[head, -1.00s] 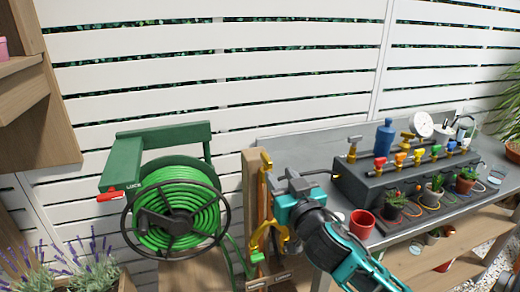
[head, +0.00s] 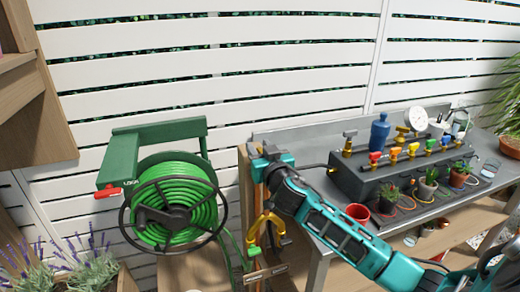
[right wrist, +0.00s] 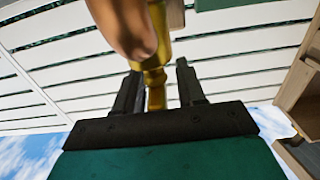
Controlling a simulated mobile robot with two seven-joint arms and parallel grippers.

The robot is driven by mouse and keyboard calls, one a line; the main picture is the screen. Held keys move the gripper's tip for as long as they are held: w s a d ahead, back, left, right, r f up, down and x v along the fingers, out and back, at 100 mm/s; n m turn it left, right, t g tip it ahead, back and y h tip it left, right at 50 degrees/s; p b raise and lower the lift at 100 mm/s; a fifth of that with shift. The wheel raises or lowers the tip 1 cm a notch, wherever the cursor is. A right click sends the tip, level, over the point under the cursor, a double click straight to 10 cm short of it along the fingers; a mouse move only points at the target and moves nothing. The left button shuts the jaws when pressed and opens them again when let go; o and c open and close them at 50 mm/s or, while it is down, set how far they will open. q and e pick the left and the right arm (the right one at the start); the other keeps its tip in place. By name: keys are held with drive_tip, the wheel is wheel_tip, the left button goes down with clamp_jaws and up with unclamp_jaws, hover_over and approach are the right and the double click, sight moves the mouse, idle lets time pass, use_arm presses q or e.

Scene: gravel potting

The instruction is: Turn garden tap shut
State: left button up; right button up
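The brass garden tap (right wrist: 155,78) stands beside a copper-coloured pipe (right wrist: 125,25) in the right wrist view. My right gripper (right wrist: 157,88) is open, with one dark finger on each side of the tap's narrow brass part and small gaps visible beside it. In the head view my right gripper (head: 258,153) is at the upper part of the wooden post (head: 245,195) and hides the top of the tap. A yellow forked fitting (head: 265,229) shows lower on the post. My left gripper is not in view.
A green hose reel (head: 175,210) hangs left of the post. A white slatted fence (head: 230,65) stands behind.

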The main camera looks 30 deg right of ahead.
drive_tip(key=shift+c, duration=0.2)
drive_tip(key=c, duration=0.4)
clamp_jaws()
